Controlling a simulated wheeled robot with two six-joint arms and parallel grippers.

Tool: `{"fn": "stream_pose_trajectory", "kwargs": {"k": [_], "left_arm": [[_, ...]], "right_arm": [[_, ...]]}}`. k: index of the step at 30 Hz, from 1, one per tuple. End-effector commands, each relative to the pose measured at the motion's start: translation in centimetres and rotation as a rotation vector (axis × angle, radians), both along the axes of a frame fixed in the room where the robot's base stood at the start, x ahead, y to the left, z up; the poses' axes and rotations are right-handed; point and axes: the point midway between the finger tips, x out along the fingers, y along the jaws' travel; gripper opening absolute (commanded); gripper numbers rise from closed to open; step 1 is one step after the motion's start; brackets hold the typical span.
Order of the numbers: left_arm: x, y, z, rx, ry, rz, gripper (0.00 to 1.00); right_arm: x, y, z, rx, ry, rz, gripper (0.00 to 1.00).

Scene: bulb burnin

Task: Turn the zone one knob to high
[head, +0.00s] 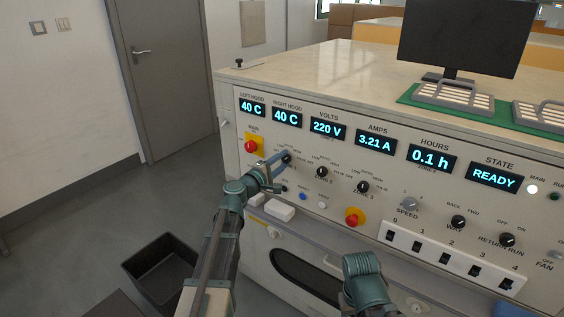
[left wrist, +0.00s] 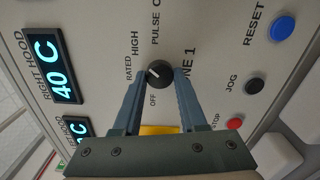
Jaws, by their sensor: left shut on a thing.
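The zone one knob (left wrist: 159,74) is small, round and black, with a white mark. In the left wrist view the mark points left, roughly toward the RATED label; its exact setting is hard to tell. The labels OFF, RATED, HIGH and PULSE are printed around it. My left gripper (left wrist: 160,80) is shut on this knob, one blue finger on each side. In the head view my left gripper (head: 284,160) reaches the panel and partly hides the knob. Part of my right arm shows at the bottom; its gripper does not show.
Two more black zone knobs (head: 321,172) sit to the right on the panel (head: 390,205). Blue (left wrist: 283,27), black (left wrist: 254,86) and red (left wrist: 235,124) buttons are nearby. A dark bin (head: 160,265) stands on the floor.

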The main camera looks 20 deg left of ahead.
Motion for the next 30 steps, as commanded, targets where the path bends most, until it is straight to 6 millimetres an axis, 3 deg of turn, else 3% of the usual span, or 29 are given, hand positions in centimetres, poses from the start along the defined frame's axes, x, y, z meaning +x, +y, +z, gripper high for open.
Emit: {"fn": "stream_pose_trajectory", "kwargs": {"k": [9,10,15,25,30], "left_arm": [[-0.1,-0.1,-0.1,0.003,0.001,-0.001,0.00],[-0.1,-0.1,-0.1,0.003,0.001,-0.001,0.43],[-0.1,-0.1,0.0,0.002,0.000,-0.001,0.71],[-0.4,0.1,0.0,0.000,0.000,0.000,0.71],[-2.8,0.8,0.0,0.000,0.000,0.002,0.71]], "right_arm": [[0.0,0.0,0.0,0.000,0.000,0.000,0.50],[0.0,0.0,0.0,0.000,0.000,0.000,0.50],[0.0,0.0,0.0,0.000,0.000,0.000,0.50],[0.0,0.0,0.0,0.000,0.000,0.000,0.50],[0.0,0.0,0.0,0.000,0.000,0.000,0.50]]}}
